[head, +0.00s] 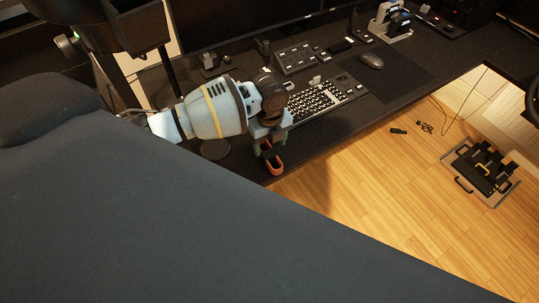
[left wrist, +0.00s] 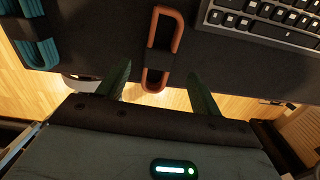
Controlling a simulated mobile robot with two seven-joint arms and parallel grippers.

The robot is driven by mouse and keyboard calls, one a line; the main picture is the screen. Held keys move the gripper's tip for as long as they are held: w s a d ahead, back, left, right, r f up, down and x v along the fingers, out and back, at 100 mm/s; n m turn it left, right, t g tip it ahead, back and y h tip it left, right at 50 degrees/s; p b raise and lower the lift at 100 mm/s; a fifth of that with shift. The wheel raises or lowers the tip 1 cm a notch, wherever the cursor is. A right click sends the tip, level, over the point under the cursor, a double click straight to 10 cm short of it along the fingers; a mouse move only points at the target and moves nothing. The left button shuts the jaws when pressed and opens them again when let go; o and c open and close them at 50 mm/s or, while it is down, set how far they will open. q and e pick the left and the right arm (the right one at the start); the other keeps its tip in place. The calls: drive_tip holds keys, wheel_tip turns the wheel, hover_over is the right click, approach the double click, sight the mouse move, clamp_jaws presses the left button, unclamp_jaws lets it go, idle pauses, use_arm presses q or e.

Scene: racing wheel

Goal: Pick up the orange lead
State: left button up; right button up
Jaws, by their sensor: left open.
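The orange lead (left wrist: 164,42) is a folded loop with a dark band around its middle. In the left wrist view it lies at the dark desk's front edge, its near end sticking out over the edge. It also shows in the head view (head: 275,168), just below my left gripper. My left gripper (left wrist: 158,88) is open, its two green fingers apart on either side of the lead's near end. No contact between fingers and lead is visible. In the head view the left gripper (head: 270,148) partly covers the lead. My right gripper is not in view.
A keyboard (head: 325,98) lies close behind the lead, with a mouse (head: 371,61) farther right. A teal bundle (left wrist: 35,40) lies left of the lead. The desk (head: 285,155) ends just in front, above a wooden floor (head: 365,180). Pedals (head: 482,170) stand on the floor at right.

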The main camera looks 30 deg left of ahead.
sight(270, 155)
use_arm(q)
drive_tip(key=shift+s+f, duration=0.1)
drive_tip(key=shift+f, duration=0.3)
wheel_tip(270, 155, down, 4)
drive_tip(key=shift+f, duration=0.15)
drive_tip(key=shift+d, duration=0.1)
drive_tip(key=c, duration=1.1)
